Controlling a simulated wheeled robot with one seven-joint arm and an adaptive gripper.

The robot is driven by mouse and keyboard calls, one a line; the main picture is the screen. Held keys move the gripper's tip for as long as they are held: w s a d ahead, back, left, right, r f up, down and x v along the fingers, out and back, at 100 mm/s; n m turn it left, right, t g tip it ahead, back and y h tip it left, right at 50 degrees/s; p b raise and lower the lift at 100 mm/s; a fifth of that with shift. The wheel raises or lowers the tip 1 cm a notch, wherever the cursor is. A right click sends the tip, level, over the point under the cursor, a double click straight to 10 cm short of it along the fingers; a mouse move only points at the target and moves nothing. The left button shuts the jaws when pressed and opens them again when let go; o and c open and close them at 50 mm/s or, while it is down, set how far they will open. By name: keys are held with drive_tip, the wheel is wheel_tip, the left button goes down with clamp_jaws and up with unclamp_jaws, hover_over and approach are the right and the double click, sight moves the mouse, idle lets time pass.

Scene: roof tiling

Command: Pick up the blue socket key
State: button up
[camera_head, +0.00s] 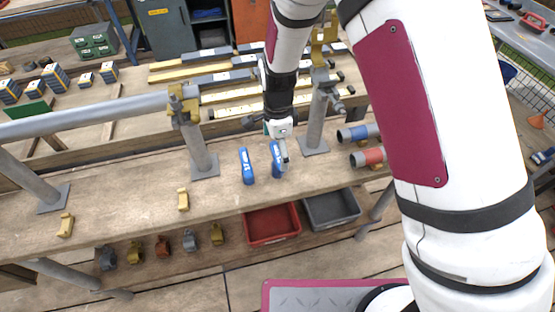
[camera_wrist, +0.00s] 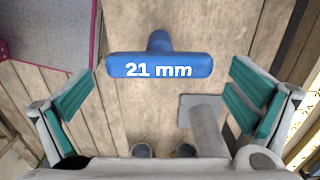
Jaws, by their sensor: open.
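In the wrist view, one blue key (camera_wrist: 160,66) with the white label "21 mm" lies crosswise, just beyond the fingertips. My gripper (camera_wrist: 160,85) is open, with a green-padded finger to each side of the key. Its fingers are empty. The label on the left key is too small to read.
Grey posts stand left (camera_head: 203,158) and right (camera_head: 315,125) of the keys. Red (camera_head: 372,157) and blue (camera_head: 358,132) ended pipes lie to the right. A red bin (camera_head: 270,226) and a grey bin (camera_head: 331,208) sit below the front edge. Deck left of the keys is mostly clear.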

sight(278, 154)
drive_tip(key=shift+f, duration=1.55)
drive_tip(key=shift+c, duration=0.2)
drive_tip(key=c, duration=1.1)
drive_tip(key=shift+r, duration=0.1)
